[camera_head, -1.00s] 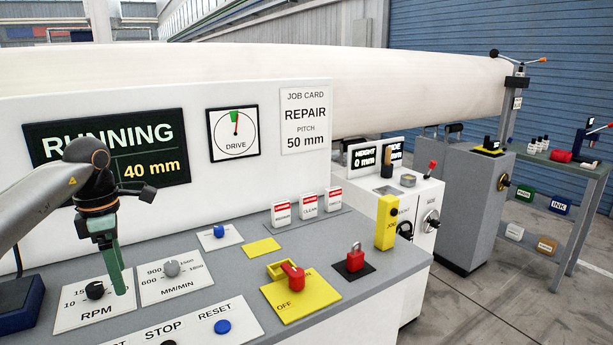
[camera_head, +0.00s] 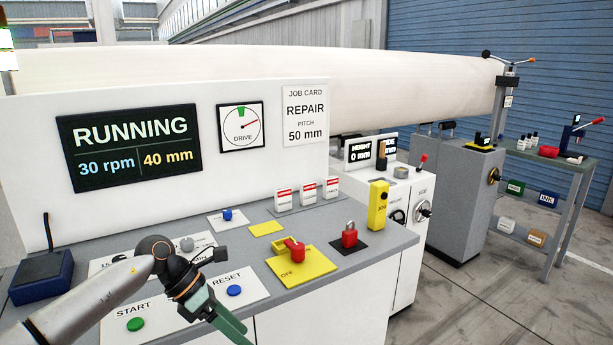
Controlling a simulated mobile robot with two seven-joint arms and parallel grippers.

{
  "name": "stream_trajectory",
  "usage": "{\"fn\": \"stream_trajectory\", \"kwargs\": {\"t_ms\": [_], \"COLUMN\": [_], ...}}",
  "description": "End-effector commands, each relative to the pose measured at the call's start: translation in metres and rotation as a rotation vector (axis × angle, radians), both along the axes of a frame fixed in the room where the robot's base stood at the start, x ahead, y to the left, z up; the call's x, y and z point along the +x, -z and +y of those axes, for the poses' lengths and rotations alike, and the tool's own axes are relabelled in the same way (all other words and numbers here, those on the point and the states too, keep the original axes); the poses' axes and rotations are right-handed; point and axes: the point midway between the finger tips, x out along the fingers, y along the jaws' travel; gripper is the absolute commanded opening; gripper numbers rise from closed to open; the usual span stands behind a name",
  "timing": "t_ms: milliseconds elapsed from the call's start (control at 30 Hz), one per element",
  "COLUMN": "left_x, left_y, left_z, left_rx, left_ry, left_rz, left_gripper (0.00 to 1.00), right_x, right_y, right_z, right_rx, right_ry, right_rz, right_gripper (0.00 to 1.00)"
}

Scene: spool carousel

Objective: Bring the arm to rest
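My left arm comes in from the lower left. Its gripper (camera_head: 230,322), with green fingers, hangs in front of the desk's front edge, pointing down and right. The fingers are seen from the side and run off toward the bottom edge, so their opening is unclear. Nothing is seen held. My wrist hides part of the RPM and MM/MIN dial plates (camera_head: 205,240) and the STOP button. My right gripper is not in view.
The grey control desk (camera_head: 330,215) carries a green START button (camera_head: 136,324), a blue RESET button (camera_head: 235,291), a yellow switch box (camera_head: 303,266) and a red padlock (camera_head: 349,236). The display (camera_head: 130,148) reads RUNNING, 30 rpm, 40 mm.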

Motion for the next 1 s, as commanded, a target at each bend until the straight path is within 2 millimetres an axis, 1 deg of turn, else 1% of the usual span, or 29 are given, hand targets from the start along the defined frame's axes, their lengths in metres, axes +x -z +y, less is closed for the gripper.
{"fn": "stream_trajectory", "kwargs": {"t_ms": [33, 100, 200, 300, 400, 433, 500, 567, 667, 767, 867, 900, 967, 1000], "left_x": [-0.014, -0.028, -0.045, -0.057, -0.061, -0.062, -0.061, -0.060, -0.059, -0.063, -0.076, -0.085, -0.103, -0.117], "left_y": [0.012, 0.017, 0.016, 0.011, 0.006, 0.006, 0.007, 0.012, 0.030, 0.058, 0.097, 0.114, 0.141, 0.160], "left_z": [-0.032, -0.068, -0.109, -0.136, -0.148, -0.148, -0.146, -0.139, -0.120, -0.094, -0.064, -0.051, -0.033, -0.021], "left_rx": [-0.116, -0.276, -0.497, -0.704, -0.898, -0.951, -1.070, -1.163, -1.299, -1.411, -1.494, -1.519, -1.548, -1.562], "left_ry": [-0.019, -0.073, -0.176, -0.308, -0.470, -0.524, -0.656, -0.779, -1.001, -1.243, -1.503, -1.610, -1.778, -1.891], "left_rz": [0.048, 0.114, 0.228, 0.366, 0.523, 0.571, 0.690, 0.798, 0.983, 1.168, 1.357, 1.430, 1.538, 1.608], "left_gripper": [0.79, 0.79, 0.79, 0.79, 0.79, 0.79, 0.79, 0.79, 0.79, 0.79, 0.79, 0.79, 0.79, 0.79], "right_x": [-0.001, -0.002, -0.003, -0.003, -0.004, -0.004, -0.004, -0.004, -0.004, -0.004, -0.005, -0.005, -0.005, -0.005], "right_y": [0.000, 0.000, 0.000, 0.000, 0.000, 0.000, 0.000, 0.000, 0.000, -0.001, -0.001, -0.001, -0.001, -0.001], "right_z": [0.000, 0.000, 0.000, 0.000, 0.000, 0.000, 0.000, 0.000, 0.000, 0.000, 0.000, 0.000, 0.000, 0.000], "right_rx": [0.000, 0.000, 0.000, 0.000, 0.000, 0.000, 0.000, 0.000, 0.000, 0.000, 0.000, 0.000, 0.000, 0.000], "right_ry": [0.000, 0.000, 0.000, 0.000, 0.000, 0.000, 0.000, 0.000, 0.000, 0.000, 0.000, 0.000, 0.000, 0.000], "right_rz": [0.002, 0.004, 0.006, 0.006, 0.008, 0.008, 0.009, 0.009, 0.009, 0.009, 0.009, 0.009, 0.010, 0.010], "right_gripper": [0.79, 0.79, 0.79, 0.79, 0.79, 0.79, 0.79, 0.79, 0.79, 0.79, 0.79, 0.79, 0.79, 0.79]}}
